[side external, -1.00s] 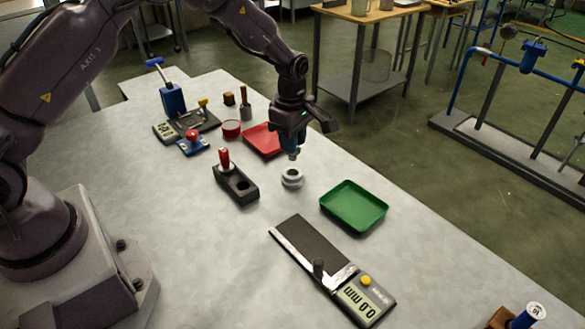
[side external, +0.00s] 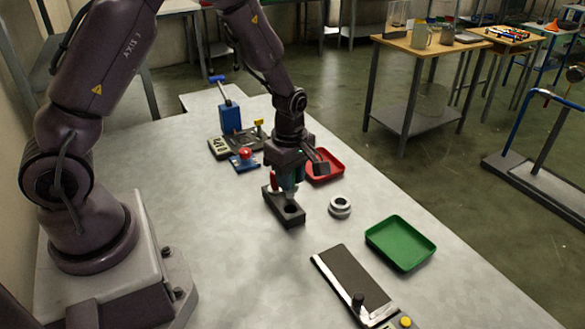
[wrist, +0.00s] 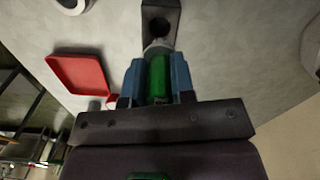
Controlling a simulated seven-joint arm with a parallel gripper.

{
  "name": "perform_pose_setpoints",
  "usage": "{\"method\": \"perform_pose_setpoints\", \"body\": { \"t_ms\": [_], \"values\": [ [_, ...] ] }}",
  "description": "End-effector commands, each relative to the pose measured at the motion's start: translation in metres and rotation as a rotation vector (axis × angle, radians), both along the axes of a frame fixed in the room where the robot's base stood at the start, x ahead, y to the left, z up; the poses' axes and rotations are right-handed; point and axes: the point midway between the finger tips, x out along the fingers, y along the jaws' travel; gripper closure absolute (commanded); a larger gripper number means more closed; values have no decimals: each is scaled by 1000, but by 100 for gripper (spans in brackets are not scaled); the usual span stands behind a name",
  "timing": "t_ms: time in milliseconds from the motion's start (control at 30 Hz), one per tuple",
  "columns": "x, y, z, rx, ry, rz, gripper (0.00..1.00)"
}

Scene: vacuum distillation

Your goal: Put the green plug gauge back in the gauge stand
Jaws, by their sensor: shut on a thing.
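The green plug gauge (wrist: 158,77) is upright between the blue fingers of my gripper (wrist: 157,82) in the wrist view. Its grey lower end points toward the black gauge stand (wrist: 173,8). An open hole (wrist: 159,27) shows in the stand just beyond the gauge's end. In the side external view my gripper (side external: 288,178) is over the gauge stand (side external: 291,217), near its rear part. The red-handled gauge (side external: 273,184) is beside my fingers, mostly hidden. I cannot tell whether the green gauge's tip touches the stand.
A grey ring (side external: 340,207) stands right of the stand. A red tray (side external: 325,165) lies behind it and a green tray (side external: 400,243) to the right. A blue-handled device (side external: 230,115) stands at the back. The table's left front is clear.

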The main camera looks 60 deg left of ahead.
Motion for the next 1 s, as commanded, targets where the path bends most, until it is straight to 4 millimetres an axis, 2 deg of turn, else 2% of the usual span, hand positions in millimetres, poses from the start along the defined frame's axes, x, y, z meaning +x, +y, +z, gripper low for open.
{"method": "perform_pose_setpoints", "body": {
  "t_ms": [400,1000],
  "values": [
    [0,0,-29,0,0,0,100],
    [0,0,-34,0,-1,-1,100]
  ]
}}
